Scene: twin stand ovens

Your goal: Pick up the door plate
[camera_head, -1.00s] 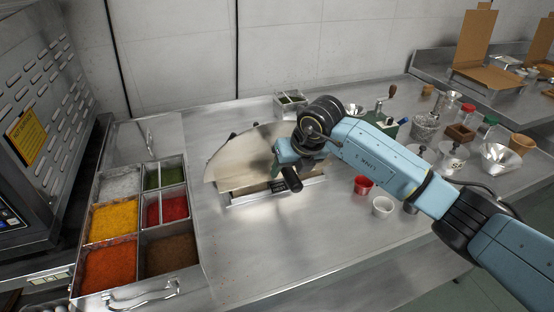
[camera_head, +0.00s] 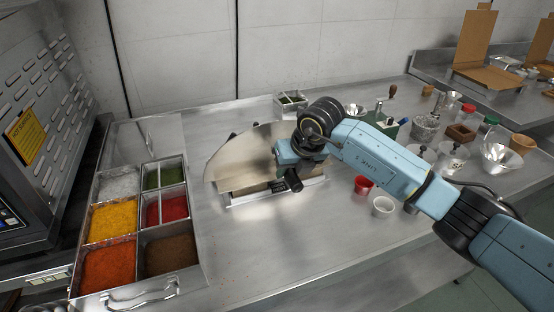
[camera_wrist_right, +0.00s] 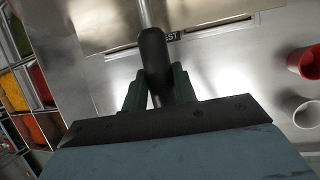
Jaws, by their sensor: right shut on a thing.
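The door plate is a broad, thin metal plate with a curved upper edge (camera_head: 240,160), standing tilted at its low stand on the steel counter in the head view. Its lower part shows at the top of the right wrist view (camera_wrist_right: 100,22). My right gripper (camera_wrist_right: 158,88) is shut on the plate's black handle (camera_wrist_right: 154,55), which lies between its green fingers with a metal rod running up from it. In the head view the right gripper (camera_head: 290,172) is in front of the plate and hides its right part. My left gripper is not in view.
A tray of coloured ingredients (camera_head: 137,262) is at the left beside an oven (camera_head: 40,140). A red cup (camera_head: 363,185) and a white cup (camera_head: 383,206) stand right of the plate. Bowls and jars crowd the right side. The front middle of the counter is clear.

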